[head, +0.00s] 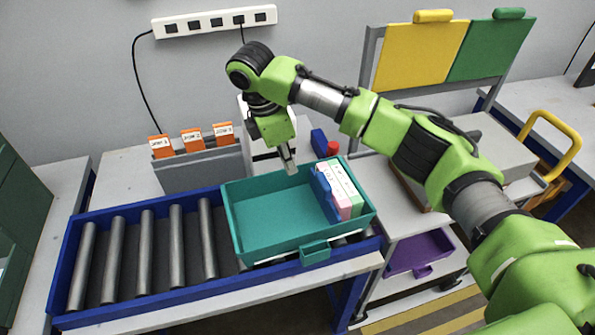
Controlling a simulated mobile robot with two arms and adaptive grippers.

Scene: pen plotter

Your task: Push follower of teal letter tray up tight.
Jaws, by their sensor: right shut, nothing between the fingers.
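The teal letter tray (275,216) sits on the right end of the blue roller conveyor. Inside it, at the right end, a blue follower plate (324,192) stands beside several upright letters (344,190) in white, pink and green. The left part of the tray is bare. My right gripper (291,170) points down, its fingers together and empty, over the tray's back edge and left of the follower. I cannot tell whether it touches the tray. My left gripper is not in view.
The conveyor (145,240) has bare rollers left of the tray. A grey rack with orange labelled cards (193,139) stands behind. A blue block (319,143) and a red item (333,148) lie behind the tray. A purple tray (419,252) is on a lower shelf at right.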

